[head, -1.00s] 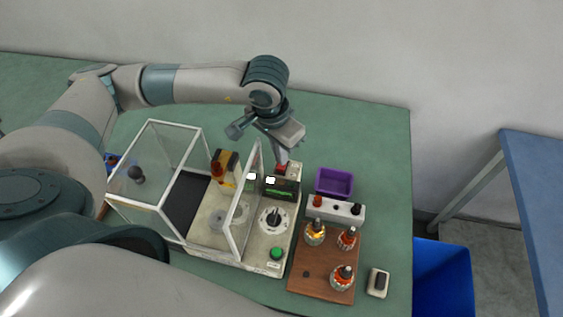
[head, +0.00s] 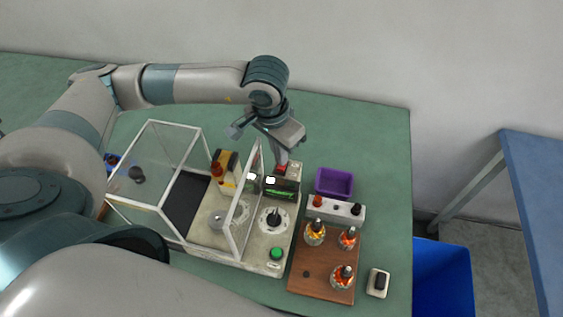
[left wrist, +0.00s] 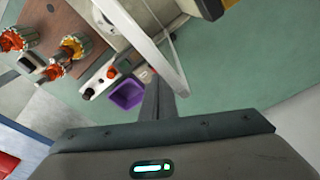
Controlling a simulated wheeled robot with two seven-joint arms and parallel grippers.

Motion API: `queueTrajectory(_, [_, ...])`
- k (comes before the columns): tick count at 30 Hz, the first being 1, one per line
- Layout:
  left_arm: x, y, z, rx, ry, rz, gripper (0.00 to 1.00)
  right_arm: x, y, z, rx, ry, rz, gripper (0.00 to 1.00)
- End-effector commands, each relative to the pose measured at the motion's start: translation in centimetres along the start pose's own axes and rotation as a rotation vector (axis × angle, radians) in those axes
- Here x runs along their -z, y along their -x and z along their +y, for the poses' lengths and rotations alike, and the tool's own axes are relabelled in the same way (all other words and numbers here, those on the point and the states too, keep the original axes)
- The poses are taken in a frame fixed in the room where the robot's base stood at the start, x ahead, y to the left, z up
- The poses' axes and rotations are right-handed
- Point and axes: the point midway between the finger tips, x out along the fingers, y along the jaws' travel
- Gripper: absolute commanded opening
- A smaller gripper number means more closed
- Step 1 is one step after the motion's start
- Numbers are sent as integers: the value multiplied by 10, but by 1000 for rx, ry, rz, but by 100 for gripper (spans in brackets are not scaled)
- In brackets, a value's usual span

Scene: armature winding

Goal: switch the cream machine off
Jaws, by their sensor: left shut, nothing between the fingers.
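The cream machine (head: 258,246) stands on the green table with a clear guard frame, a dial (head: 271,219), a green button (head: 277,253) and a lit green display (head: 281,187). A red switch (head: 281,169) sits at its back right corner, partly hidden by my left gripper (head: 281,160). The gripper is shut and empty, pointing down with its fingertips at or just above the red switch; I cannot tell whether they touch. In the left wrist view the shut fingers (left wrist: 157,98) show beside the machine's edge. My right gripper is not seen.
A purple bin (head: 335,182) and a white block with red and black knobs (head: 336,209) stand right of the machine. A wooden board (head: 323,276) holds several wound armatures. A small switch box (head: 378,282) lies near the right edge. A blue bin (head: 443,278) is beyond the table.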

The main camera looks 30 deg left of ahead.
Motion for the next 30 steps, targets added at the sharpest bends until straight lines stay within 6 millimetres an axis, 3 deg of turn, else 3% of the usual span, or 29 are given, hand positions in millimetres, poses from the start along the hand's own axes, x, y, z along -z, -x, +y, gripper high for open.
queueTrajectory(30, [-1,-6,0,0,0,0,0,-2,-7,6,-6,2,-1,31])
